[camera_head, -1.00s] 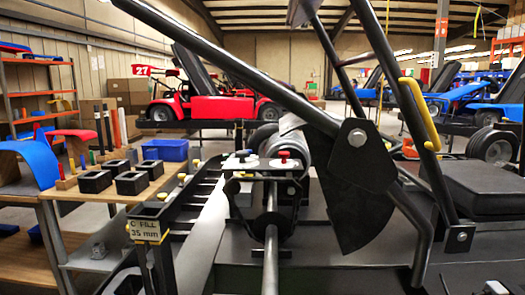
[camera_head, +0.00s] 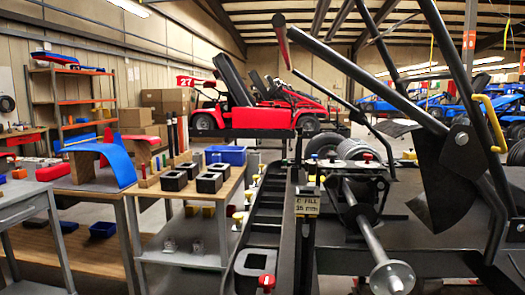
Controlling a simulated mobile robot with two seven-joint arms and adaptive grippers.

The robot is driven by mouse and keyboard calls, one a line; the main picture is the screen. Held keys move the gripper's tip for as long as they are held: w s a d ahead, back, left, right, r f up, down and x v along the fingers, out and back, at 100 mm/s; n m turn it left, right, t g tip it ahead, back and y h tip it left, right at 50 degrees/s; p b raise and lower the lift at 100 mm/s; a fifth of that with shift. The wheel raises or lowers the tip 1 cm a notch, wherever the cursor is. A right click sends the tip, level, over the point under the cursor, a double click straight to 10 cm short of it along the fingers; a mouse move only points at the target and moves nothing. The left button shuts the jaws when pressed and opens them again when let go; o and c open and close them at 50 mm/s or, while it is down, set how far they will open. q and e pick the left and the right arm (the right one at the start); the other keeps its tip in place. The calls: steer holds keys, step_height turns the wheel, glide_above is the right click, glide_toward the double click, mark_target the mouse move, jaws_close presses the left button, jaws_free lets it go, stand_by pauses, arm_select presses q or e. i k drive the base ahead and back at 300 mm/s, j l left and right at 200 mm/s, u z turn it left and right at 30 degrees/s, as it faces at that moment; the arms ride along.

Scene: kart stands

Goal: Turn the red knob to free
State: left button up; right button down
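A small red knob (camera_head: 368,157) sits on top of the black mechanism around a steel shaft (camera_head: 372,240), at the right of centre in the head view. Another red knob (camera_head: 267,282) shows at the bottom edge, in front of a black square block (camera_head: 256,263). I cannot tell the setting of any knob. Neither of my grippers is in view.
A grey cart (camera_head: 190,236) with several black square holders stands left of centre. A table with a blue curved panel (camera_head: 112,163) is farther left. Black kart bars (camera_head: 345,65) cross the right side. A red kart (camera_head: 262,115) stands behind.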

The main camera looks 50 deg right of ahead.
mark_target(366, 156)
steer(key=i+j+u, duration=0.4)
steer(key=i+j, duration=0.15)
steer(key=i, duration=0.3)
steer(key=i+l+z, duration=0.2)
steer(key=z, duration=0.2)
steer(key=i+l+z, duration=0.1)
steer(key=i+z, duration=0.55)
steer(key=z, duration=0.15)
steer(key=i+z, duration=0.4)
steer(key=i+j+z, duration=0.2)
steer(key=z, duration=0.2)
steer(key=i+z, duration=0.2)
steer(key=z, duration=0.2)
steer(key=i+z, duration=0.2)
steer(key=z, duration=0.2)
steer(key=i+z, duration=0.2)
steer(key=z, duration=0.25)
steer(key=i+j+z, duration=0.1)
steer(key=z, duration=0.3)
steer(key=i+j+z, duration=0.2)
steer(key=z, duration=0.2)
